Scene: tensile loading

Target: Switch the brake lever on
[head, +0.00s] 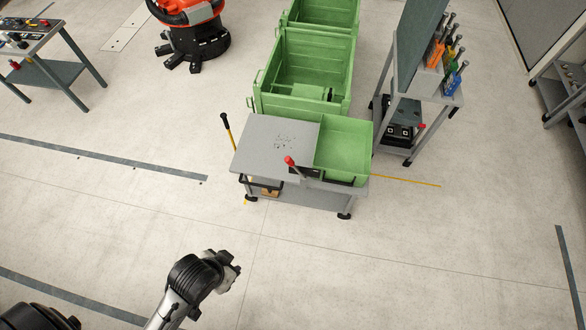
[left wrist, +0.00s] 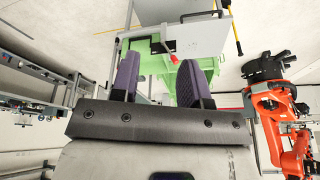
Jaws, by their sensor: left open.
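A grey cart (head: 268,145) stands in the middle of the head view. A short lever with a red knob (head: 290,161) rises from its near edge; the knob also shows in the left wrist view (left wrist: 173,59). A taller handle with a black grip and yellow end (head: 227,128) stands at the cart's left side. I cannot tell from the pictures which is the brake lever. My left gripper (head: 232,272) is in front of the cart, well apart from it. In the left wrist view its two purple-grey fingers (left wrist: 158,78) are open and empty. My right gripper is not in view.
A green bin (head: 343,148) fills the cart's right side. Larger green crates (head: 306,75) stand behind it. A tool rack (head: 420,80) stands at the right, an orange robot (head: 190,20) at the back left. The floor between my left gripper and the cart is clear.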

